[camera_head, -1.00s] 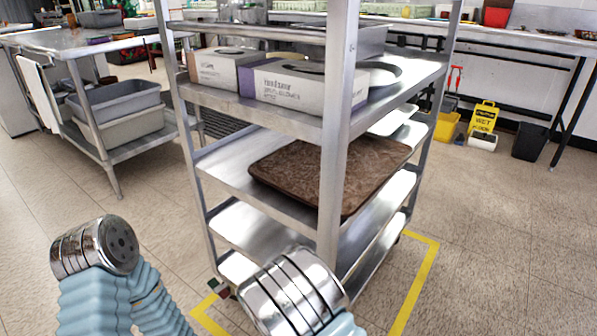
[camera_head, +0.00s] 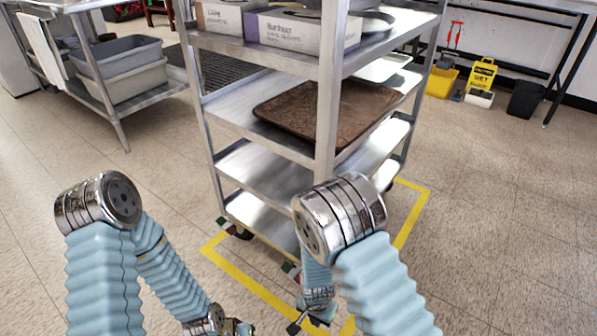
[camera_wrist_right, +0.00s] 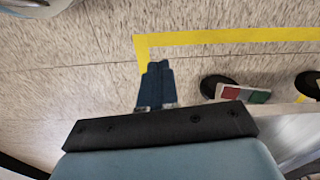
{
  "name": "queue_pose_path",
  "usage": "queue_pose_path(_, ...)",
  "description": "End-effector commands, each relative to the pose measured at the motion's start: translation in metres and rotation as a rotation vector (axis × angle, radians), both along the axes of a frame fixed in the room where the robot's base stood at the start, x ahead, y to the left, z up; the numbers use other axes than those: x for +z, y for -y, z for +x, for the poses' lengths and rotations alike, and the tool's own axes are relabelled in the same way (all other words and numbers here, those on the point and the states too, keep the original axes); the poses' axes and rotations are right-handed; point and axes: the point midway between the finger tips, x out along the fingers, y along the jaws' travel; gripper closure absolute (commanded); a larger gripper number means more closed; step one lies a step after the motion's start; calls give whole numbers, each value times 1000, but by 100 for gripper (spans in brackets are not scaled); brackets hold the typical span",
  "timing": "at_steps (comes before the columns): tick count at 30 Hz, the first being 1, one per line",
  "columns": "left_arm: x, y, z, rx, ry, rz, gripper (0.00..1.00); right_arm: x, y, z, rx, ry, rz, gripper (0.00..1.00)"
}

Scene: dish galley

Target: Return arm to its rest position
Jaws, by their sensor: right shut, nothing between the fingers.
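My right arm (camera_head: 365,265) comes up from the bottom of the head view and bends down at a chrome joint. My right gripper (camera_head: 307,322) hangs low in front of the cart, over the floor near the yellow line. In the right wrist view the dark blue fingers (camera_wrist_right: 155,85) are together with nothing between them. My left arm (camera_head: 100,265) is folded at the left of the head view. Its gripper end (camera_head: 237,328) is at the bottom edge, mostly cut off, so its jaws cannot be made out.
A steel cart (camera_head: 327,120) stands close ahead, holding a brown tray (camera_head: 330,108) and cardboard boxes (camera_head: 290,28). Yellow floor tape (camera_head: 245,283) outlines its place. A steel table with grey tubs (camera_head: 122,68) is at left. Floor on both sides is clear.

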Motion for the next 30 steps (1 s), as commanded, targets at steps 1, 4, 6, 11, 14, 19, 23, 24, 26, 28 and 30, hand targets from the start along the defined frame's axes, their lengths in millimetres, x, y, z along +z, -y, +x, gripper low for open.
queue_pose_path(1, 4, 1, 0, -1, 0, -1, 100, 0, 9, -5, 8, -16, 12, 100)
queue_pose_path(4, 9, 2, -1, -3, -2, -2, 100, -4, 23, -17, 52, -42, 45, 100)
queue_pose_path(6, 13, 3, -1, -4, -2, -3, 100, -5, 33, -27, 88, -56, 76, 100)
queue_pose_path(11, 24, 5, -2, -9, -4, -8, 100, 1, 54, -53, 192, -58, 189, 100)
queue_pose_path(14, 32, 7, -3, -13, -5, -11, 100, 11, 62, -67, 262, -18, 273, 100)
queue_pose_path(19, 37, 10, -4, -18, -7, -13, 100, 25, 67, -77, 342, 61, 352, 100)
queue_pose_path(23, 38, 10, -4, -18, -8, -14, 100, 29, 67, -78, 363, 87, 369, 100)
queue_pose_path(24, 38, 10, -4, -18, -8, -14, 100, 29, 67, -78, 363, 87, 369, 100)
queue_pose_path(26, 38, 10, -4, -18, -8, -14, 100, 29, 67, -78, 363, 87, 369, 100)
queue_pose_path(28, 38, 10, -4, -18, -8, -14, 100, 29, 67, -78, 363, 87, 369, 100)
queue_pose_path(30, 38, 10, -4, -18, -8, -14, 100, 29, 67, -78, 363, 87, 369, 100)
